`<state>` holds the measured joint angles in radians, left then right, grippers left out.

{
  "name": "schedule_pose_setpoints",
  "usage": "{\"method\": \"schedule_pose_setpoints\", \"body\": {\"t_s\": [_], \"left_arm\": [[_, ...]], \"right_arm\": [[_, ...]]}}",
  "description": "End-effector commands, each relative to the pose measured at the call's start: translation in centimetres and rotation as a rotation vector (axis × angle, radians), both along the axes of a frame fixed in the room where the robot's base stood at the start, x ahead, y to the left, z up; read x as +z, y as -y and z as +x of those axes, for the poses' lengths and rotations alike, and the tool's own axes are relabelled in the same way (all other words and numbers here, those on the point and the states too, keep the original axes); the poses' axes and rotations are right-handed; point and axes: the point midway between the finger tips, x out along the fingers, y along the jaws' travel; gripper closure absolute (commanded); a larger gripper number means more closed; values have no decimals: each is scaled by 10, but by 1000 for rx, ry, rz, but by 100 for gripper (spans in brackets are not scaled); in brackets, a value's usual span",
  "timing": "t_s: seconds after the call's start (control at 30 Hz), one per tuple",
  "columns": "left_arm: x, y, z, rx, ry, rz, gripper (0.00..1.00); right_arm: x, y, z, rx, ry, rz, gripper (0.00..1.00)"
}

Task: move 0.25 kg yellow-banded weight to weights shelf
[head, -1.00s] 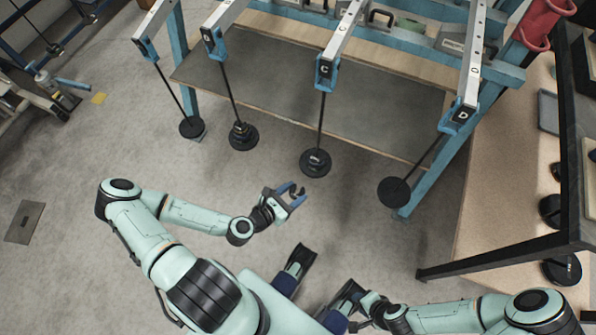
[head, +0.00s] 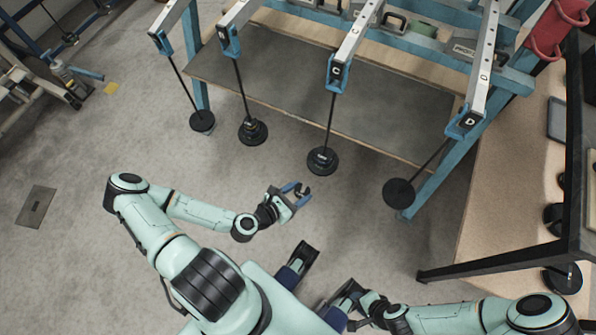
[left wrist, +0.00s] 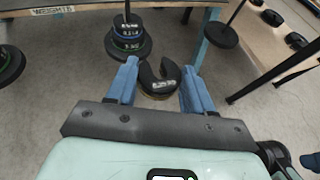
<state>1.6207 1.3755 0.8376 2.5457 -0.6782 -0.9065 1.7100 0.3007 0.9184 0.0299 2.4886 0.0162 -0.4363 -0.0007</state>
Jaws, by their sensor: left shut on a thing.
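The weight (left wrist: 160,80) is a black slotted disc with white print and a thin yellowish band at its lower edge. My left gripper (head: 296,192) is shut on it, with its blue fingers on either side in the left wrist view (left wrist: 163,88). It is held above the floor, in front of the hangers. The weights shelf (head: 290,85) is the grey board behind the hangers. Its front edge carries a "WEIGHTS" label (left wrist: 52,11) in the left wrist view. My right gripper (head: 345,297) is low in the head view and its fingers are unclear.
Several hangers with black discs hang from lettered levers before the shelf, including a stacked one (head: 322,160) just beyond my left gripper and one at right (head: 398,193). A blue frame leg (head: 430,170) and wooden bench (head: 510,190) stand right.

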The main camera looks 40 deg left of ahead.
Motion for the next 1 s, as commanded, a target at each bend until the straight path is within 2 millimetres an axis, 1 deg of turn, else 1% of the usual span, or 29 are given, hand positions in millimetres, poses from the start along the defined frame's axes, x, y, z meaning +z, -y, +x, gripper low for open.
{"method": "schedule_pose_setpoints", "body": {"t_s": [0.17,1.0], "left_arm": [[1,1,-5,0,0,-1,78],[1,10,-46,1,1,-1,78]], "right_arm": [[4,0,1,0,1,0,62],[25,0,4,0,8,0,62]]}}
